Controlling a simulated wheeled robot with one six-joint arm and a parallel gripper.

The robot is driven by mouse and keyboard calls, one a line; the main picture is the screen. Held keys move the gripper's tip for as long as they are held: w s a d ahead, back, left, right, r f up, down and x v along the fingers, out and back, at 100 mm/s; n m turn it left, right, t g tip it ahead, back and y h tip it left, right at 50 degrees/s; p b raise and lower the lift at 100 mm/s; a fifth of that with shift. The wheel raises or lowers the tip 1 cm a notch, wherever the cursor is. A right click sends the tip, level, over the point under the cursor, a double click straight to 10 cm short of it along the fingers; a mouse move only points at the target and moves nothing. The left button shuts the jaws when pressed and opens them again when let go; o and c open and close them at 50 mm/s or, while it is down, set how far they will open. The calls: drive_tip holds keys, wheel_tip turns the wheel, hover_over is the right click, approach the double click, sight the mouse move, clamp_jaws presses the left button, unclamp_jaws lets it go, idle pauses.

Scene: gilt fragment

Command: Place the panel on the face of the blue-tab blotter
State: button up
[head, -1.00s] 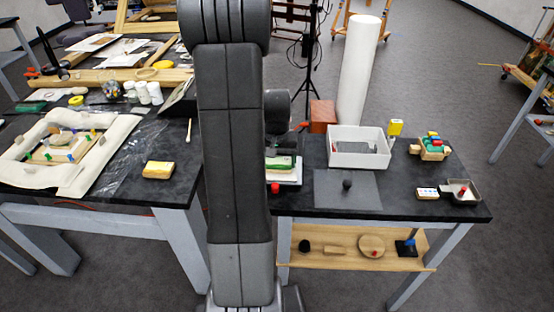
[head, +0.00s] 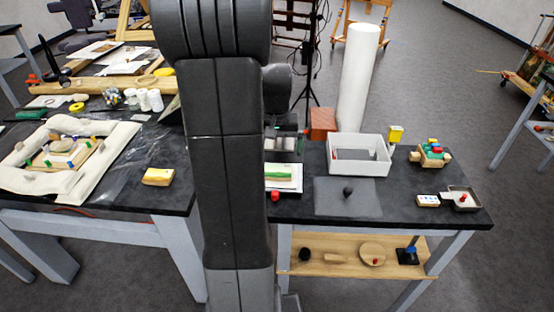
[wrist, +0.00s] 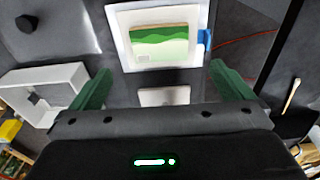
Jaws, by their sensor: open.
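The panel (wrist: 162,45), with a green and cream landscape and a brown edge strip, lies flat on the white blotter (wrist: 120,42) in the wrist view. White margin shows around it. The blotter's blue tab (wrist: 205,38) sticks out to the right. In the head view the panel (head: 279,171) shows beside my arm, on the blotter (head: 293,185); the tab is hidden there. My gripper (wrist: 160,68) has its green fingers wide apart, on either side of the view below the panel, with no object held between them. It seems to be above the table.
A white box (head: 377,165) and a grey mat (head: 340,205) with a dark knob lie to the right. A red knob (head: 275,196) is near the blotter's front edge. A white cylinder (head: 356,80) stands behind. A small pale block (wrist: 163,96) lies by the blotter.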

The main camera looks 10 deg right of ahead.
drive_tip(key=shift+s+r, duration=0.2)
drive_tip(key=shift+r, duration=1.35)
